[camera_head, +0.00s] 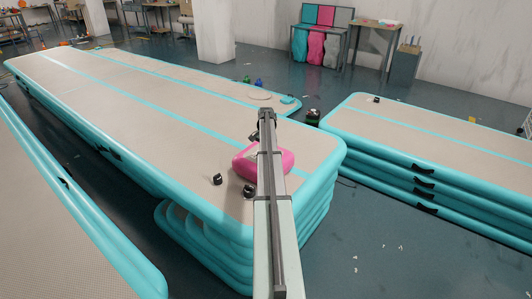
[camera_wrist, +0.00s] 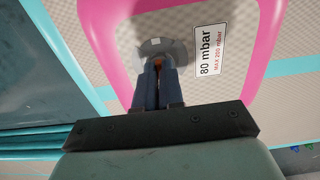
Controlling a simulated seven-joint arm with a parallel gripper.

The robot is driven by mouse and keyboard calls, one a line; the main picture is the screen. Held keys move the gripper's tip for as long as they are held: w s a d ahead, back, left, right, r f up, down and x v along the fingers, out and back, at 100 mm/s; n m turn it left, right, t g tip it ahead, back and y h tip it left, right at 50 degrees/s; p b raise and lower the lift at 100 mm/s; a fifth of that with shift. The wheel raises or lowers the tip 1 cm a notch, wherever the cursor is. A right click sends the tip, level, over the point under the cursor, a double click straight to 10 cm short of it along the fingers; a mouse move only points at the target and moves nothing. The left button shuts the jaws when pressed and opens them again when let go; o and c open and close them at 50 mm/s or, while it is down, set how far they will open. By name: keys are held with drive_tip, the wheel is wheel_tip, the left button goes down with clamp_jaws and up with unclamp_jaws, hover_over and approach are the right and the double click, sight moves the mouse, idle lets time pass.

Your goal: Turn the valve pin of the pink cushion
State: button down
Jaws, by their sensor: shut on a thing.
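The pink cushion (camera_head: 287,160) lies on the near end of the large beige and turquoise track, partly hidden behind my arm in the head view. In the wrist view the cushion (camera_wrist: 105,50) shows a pink rim, a beige top and a label reading 80 mbar. A round grey valve (camera_wrist: 177,47) sits in its top. My gripper (camera_wrist: 158,68) is over the valve, its fingers close together. In the head view my gripper is hidden behind my arm.
The large track (camera_head: 150,95) bears two small black caps, one (camera_head: 217,179) left of the cushion and one (camera_head: 248,191) beside my arm. Another stacked track (camera_head: 430,140) stands to the right, a third (camera_head: 60,220) at the left. Dark floor lies between them.

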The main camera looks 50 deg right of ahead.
drive_tip(key=shift+n, duration=0.4)
drive_tip(key=n, duration=0.7)
drive_tip(key=shift+n, duration=0.3)
drive_tip(key=n, duration=0.4)
drive_tip(key=shift+n, duration=1.8)
